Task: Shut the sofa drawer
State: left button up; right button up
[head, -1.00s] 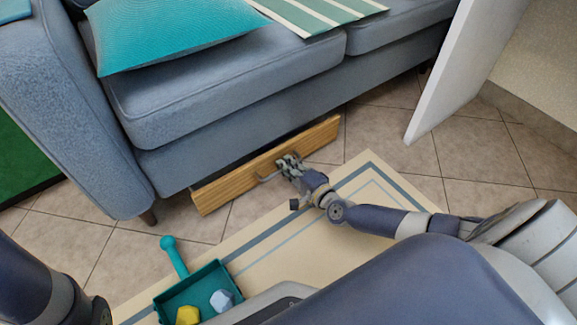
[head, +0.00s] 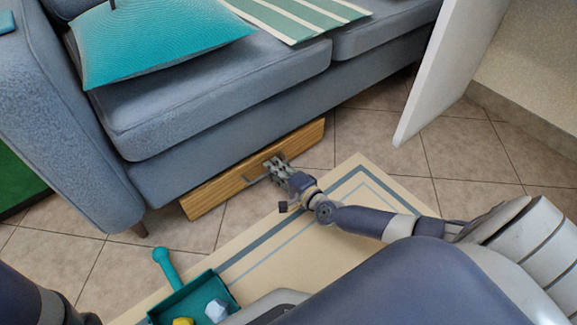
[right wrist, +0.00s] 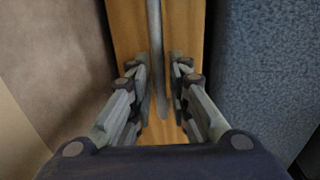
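The sofa drawer has a wooden front (head: 215,188) and sits low under the grey-blue sofa (head: 230,105). Its front stands a little out from the sofa base; how far is hard to tell. My right gripper (head: 272,163) is at the drawer front. In the right wrist view, the grey bar handle (right wrist: 156,45) runs between the two fingers of my right gripper (right wrist: 161,90), with wood showing beside the bar. The fingers are apart around the handle and do not appear clamped on it. My left gripper is out of view; only part of my left arm shows at bottom left.
A teal dustpan-like tray (head: 172,300) with small blocks lies on the cream rug (head: 262,262) at the front. A white panel (head: 430,75) stands at the right. A teal cushion (head: 150,45) and striped cloth (head: 295,15) lie on the sofa. Tiled floor is clear right of the drawer.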

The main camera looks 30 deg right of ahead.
jog(key=v, duration=1)
jog(key=shift+s, duration=0.4)
